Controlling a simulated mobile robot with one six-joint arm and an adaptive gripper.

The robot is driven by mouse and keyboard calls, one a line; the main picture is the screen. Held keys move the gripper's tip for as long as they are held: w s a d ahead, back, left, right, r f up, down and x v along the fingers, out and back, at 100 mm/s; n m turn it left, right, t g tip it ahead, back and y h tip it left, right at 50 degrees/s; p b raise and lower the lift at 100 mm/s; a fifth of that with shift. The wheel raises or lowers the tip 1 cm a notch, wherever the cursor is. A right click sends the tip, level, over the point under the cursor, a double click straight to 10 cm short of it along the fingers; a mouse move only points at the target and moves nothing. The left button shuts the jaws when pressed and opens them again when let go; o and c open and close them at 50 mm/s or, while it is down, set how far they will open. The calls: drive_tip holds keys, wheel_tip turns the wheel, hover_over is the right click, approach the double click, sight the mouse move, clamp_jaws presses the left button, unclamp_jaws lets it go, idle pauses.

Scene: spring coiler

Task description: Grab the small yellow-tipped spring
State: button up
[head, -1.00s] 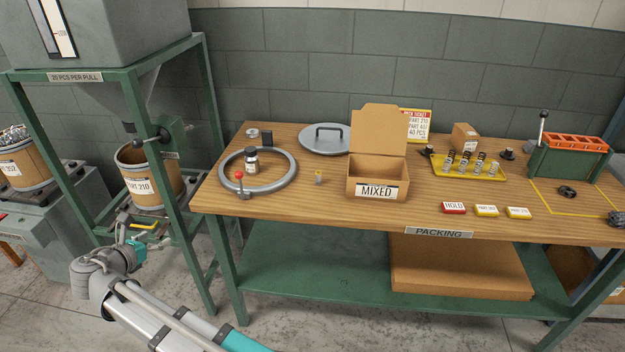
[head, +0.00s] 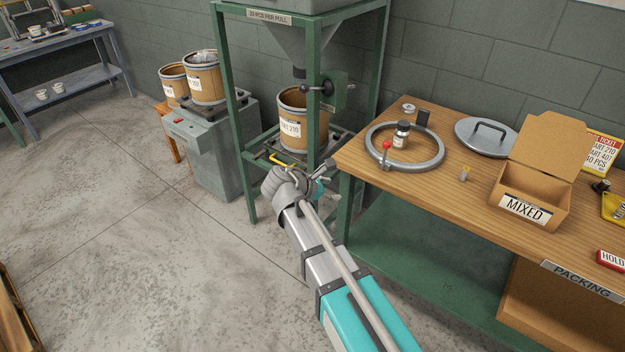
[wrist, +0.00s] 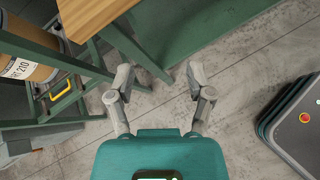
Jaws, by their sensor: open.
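My gripper (head: 326,174) is left of the table's left end in the head view, well apart from the spring. In the wrist view my gripper (wrist: 159,75) has its fingers spread with nothing between them. Only floor and a green frame show beyond them; the spring is not in the wrist view.
The grey clamp ring (head: 438,158) with a red-knobbed lever and a small jar (head: 402,135) inside lies left of the spring. The open MIXED box (head: 530,208) stands right of it, a grey lid (head: 487,138) behind. A green stand (head: 228,115) with a drum rises behind my gripper.

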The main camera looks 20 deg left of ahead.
drive_tip(key=s+d+f+m+g+y, duration=0.2)
drive_tip(key=s+d+m+g, duration=0.1)
drive_tip(key=d+m, duration=0.5)
drive_tip(key=s+d+f+m+g+y, duration=0.2)
drive_tip(key=d+m, duration=0.7)
drive_tip(key=d, duration=0.6)
drive_tip(key=s+d+f+m+g+y, duration=0.2)
drive_tip(key=s+d+f+m+g, duration=0.2)
drive_tip(key=d+m, duration=0.4)
drive_tip(key=shift+s+d+f+m+y, duration=0.2)
drive_tip(key=shift+d+f+m+y, duration=0.1)
drive_tip(key=shift+d, duration=1.75)
drive_tip(key=shift+c, duration=0.2)
drive_tip(key=shift+c, duration=0.6)
